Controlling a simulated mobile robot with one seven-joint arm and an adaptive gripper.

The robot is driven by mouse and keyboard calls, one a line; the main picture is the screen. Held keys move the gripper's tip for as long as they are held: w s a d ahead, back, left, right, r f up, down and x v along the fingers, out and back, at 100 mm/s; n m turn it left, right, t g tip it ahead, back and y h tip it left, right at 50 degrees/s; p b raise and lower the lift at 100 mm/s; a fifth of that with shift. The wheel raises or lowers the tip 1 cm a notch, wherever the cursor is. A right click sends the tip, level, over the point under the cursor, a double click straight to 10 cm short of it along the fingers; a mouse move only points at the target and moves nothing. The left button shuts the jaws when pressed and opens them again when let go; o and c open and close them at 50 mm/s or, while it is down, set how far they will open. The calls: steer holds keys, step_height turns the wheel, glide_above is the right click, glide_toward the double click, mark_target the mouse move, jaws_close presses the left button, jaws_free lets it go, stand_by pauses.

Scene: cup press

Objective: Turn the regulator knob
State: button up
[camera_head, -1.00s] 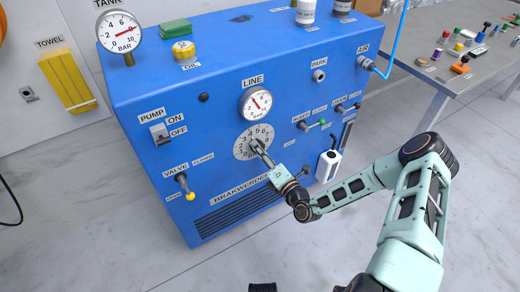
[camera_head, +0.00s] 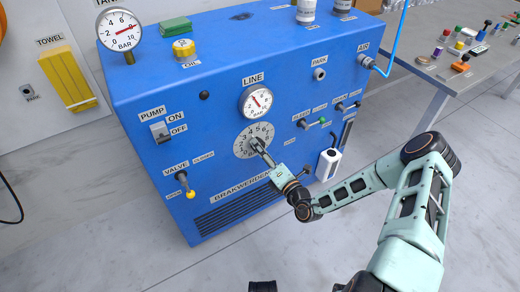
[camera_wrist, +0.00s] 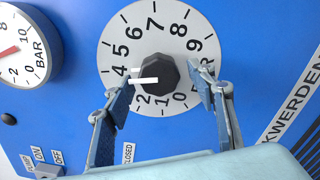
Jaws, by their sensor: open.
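The regulator knob (camera_wrist: 155,73) is dark and faceted, in the middle of a white numbered dial (camera_wrist: 178,24). Its white pointer line points left in the wrist view, below the 4, where my left finger hides part of the scale. My gripper (camera_wrist: 163,95) is open, with one finger on each side of the knob. A gap shows on the right; I cannot tell whether the left finger touches. In the head view my gripper (camera_head: 258,147) is at the dial (camera_head: 241,149) and covers the knob.
The LINE gauge (camera_head: 256,101) sits just above the dial on the blue panel (camera_head: 225,185). The yellow-tipped valve lever (camera_head: 190,194) and pump switch (camera_head: 160,132) are to the left. A table (camera_head: 440,75) stands beyond.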

steer(key=v, duration=1.1)
steer(key=shift+s+d, duration=0.15)
steer(key=shift+d, duration=0.05)
